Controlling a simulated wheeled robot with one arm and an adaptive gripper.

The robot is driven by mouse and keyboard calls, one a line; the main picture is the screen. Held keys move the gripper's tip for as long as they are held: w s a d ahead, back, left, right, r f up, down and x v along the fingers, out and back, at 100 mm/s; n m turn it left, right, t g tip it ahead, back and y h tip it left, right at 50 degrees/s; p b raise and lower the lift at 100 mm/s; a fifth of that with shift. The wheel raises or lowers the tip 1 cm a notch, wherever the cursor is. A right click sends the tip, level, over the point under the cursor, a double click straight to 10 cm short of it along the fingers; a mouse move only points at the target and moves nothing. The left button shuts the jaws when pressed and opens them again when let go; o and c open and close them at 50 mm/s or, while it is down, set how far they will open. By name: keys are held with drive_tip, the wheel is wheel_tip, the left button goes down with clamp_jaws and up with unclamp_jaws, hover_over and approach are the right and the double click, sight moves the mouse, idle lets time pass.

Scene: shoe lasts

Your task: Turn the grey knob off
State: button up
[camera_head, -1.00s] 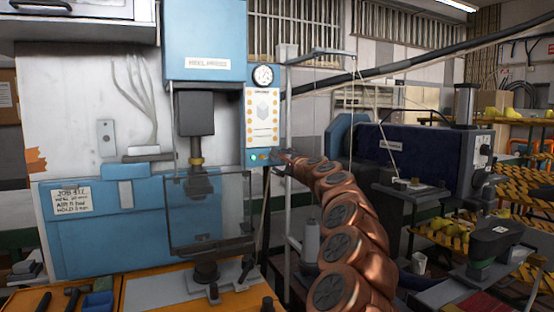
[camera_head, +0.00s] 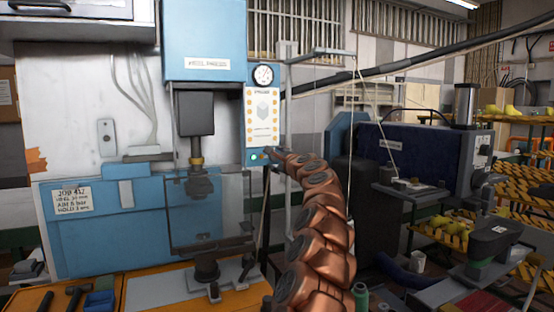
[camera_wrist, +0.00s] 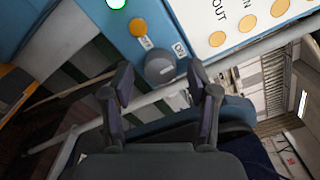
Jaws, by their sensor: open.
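The grey knob (camera_wrist: 160,68) is on the blue control panel of the heel press (camera_head: 206,45). In the wrist view it shows between my gripper's two fingertips, with an "ON" label at its right and another small label at its upper left. A pale mark on the knob seems to point toward "ON". My gripper (camera_wrist: 160,76) is open, with one finger to each side of the knob; I cannot tell whether either touches it. In the head view my gripper (camera_head: 271,154) is at the panel's lower right, and the knob is hidden there.
A lit green lamp (camera_head: 254,156) and an orange button (camera_wrist: 138,27) are beside the knob. A pressure gauge (camera_head: 263,75) is above. A clear guard (camera_head: 235,215) stands at the left. A metal post runs close by the panel. A dark blue machine (camera_head: 415,155) stands at the right.

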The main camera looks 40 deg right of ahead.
clamp_jaws()
idle(0.6)
drive_tip(key=shift+f+n, duration=0.1)
drive_tip(key=shift+n, duration=0.2)
drive_tip(key=n+b, duration=0.2)
drive_tip(key=n, duration=0.1)
drive_tip(key=shift+f+n+b, duration=0.15)
drive_tip(key=shift+n+b, duration=0.15)
drive_tip(key=shift+b, duration=0.05)
drive_tip(key=n+b, duration=0.2)
drive_tip(key=n, duration=0.3)
drive_tip(key=n+b, duration=0.1)
drive_tip(key=n, duration=0.5)
drive_tip(key=n+b, duration=0.1)
drive_tip(key=n, duration=0.1)
drive_tip(key=shift+r+n, duration=0.2)
drive_tip(key=shift+n, duration=0.1)
drive_tip(key=shift+a, duration=0.1)
